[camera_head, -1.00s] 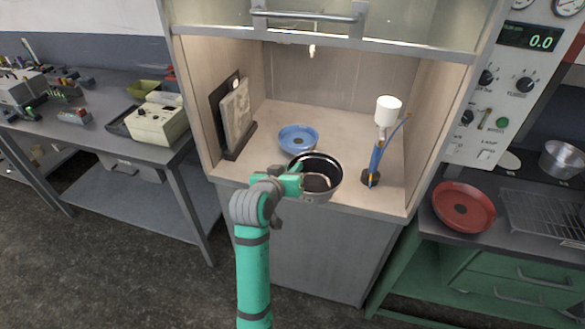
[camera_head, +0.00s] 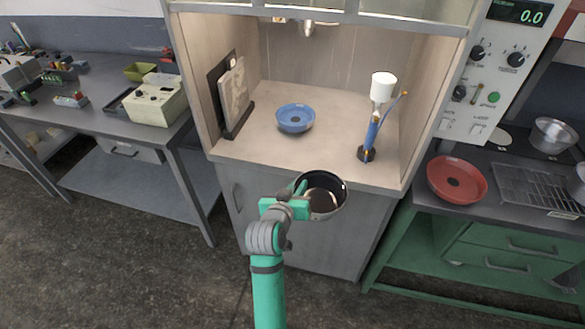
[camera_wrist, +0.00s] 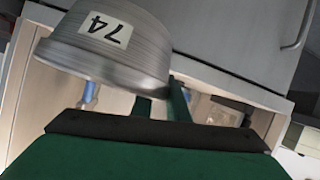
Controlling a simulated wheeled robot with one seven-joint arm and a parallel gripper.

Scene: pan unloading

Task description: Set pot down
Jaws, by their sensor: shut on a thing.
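The pot (camera_head: 325,199) is a round metal pan with a dark inside, held in front of the cabinet's front edge in the head view. My green gripper (camera_head: 300,196) is shut on it at its left side. In the wrist view the pot (camera_wrist: 110,42) shows its grey outer side with a label "74", and the gripper fingers (camera_wrist: 165,105) reach toward it. Where the fingers meet the pot is partly hidden.
The cabinet floor (camera_head: 330,122) holds a blue dish (camera_head: 296,118), a blue stand with a white cup (camera_head: 383,88), and a board rack (camera_head: 235,97) at left. A red pan (camera_head: 457,180) lies on the right bench. The cabinet floor's front middle is clear.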

